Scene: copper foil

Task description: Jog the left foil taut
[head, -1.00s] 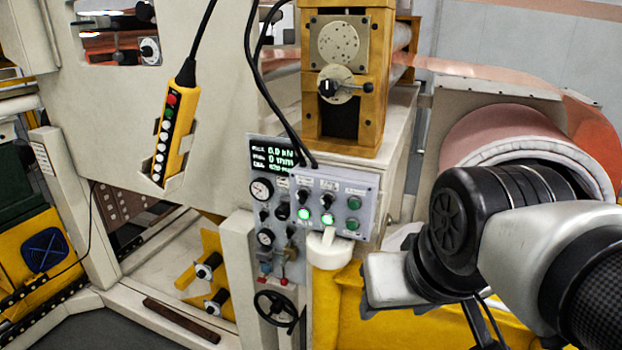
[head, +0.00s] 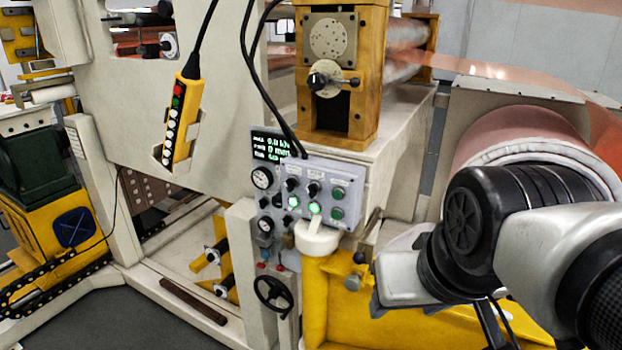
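The pendant (head: 181,118), yellow with red, green and white buttons, hangs from a black cable in a holder on the cream machine wall. The control box (head: 315,193) has dark knobs, green buttons and two lit green lamps. A dark display (head: 271,147) with green digits, too blurred to read surely, sits beside it. A strip of left copper foil (head: 281,84) shows partly, left of the yellow roller stand; its tension cannot be told. My arm reaches in from the right, its grey end part near the yellow base, apart from the controls. No gripper fingers can be made out.
The yellow roller stand (head: 341,75) rises behind the control box. Right copper foil (head: 517,84) runs towards a large copper roll (head: 520,135). Grey floor (head: 110,318) is clear at lower left.

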